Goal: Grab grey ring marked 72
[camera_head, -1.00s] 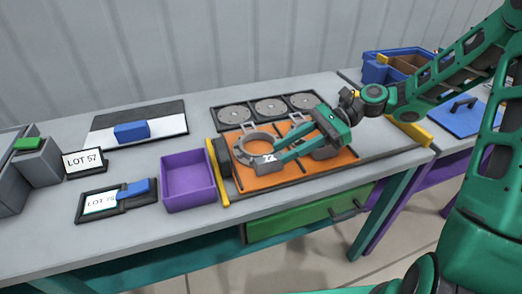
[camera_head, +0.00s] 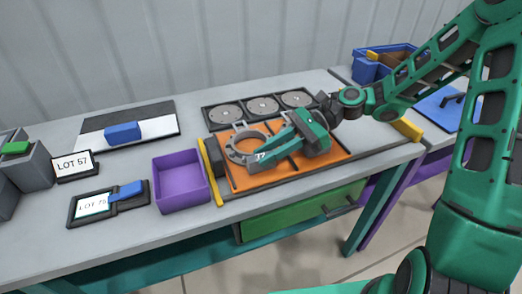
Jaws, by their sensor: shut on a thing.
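The grey ring marked 72 (camera_head: 232,154) lies in the left part of the orange tray (camera_head: 245,184). Its number tab faces the front right and is partly covered by my fingers. My green gripper (camera_head: 268,152) reaches in from the right, low over the tray, and is shut on the ring at its tab side. The ring looks flat; I cannot tell whether it is clear of the tray. Another grey part (camera_head: 318,150) in the tray's right part is mostly hidden behind my gripper.
A black rack with several grey discs (camera_head: 263,106) stands behind the tray. A yellow bar (camera_head: 210,172) and a purple bin (camera_head: 181,181) are left of it. A LOT 57 sign (camera_head: 74,165) stands further left. Yellow edging (camera_head: 407,128) bounds the right.

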